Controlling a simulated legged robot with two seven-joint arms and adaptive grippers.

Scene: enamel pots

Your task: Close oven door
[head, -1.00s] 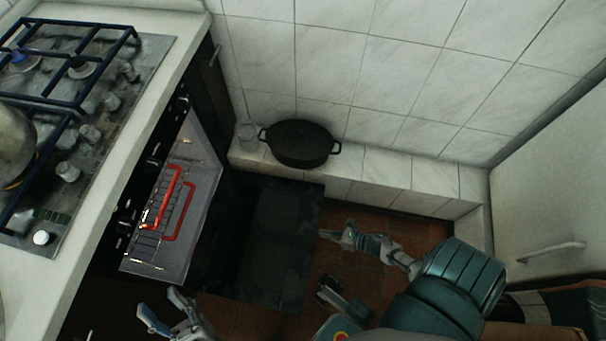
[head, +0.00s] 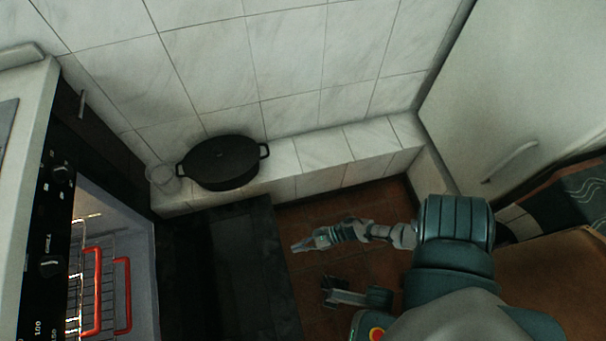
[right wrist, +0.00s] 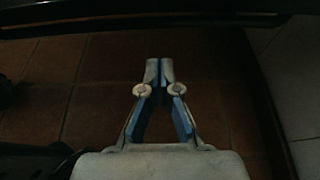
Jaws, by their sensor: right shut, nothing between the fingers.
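The oven door (head: 225,270) is open, a dark panel folded down and lying out flat from the oven on the left. The lit oven cavity (head: 143,245) shows a wire rack with red handles (head: 122,290). My right gripper (head: 297,247) is right of the door's outer edge, above the floor, with its tip pointing left toward that edge. In the right wrist view, the gripper (right wrist: 159,62) has its fingertips together with nothing between them. A dark bar, likely the door edge (right wrist: 150,18), crosses the top of that view.
A black lidded pot (head: 222,163) and a clear glass (head: 162,178) stand on the tiled ledge (head: 335,160) behind the door. A white cabinet with a handle (head: 512,162) is at right. Brown floor tiles (head: 375,205) lie clear between door and ledge.

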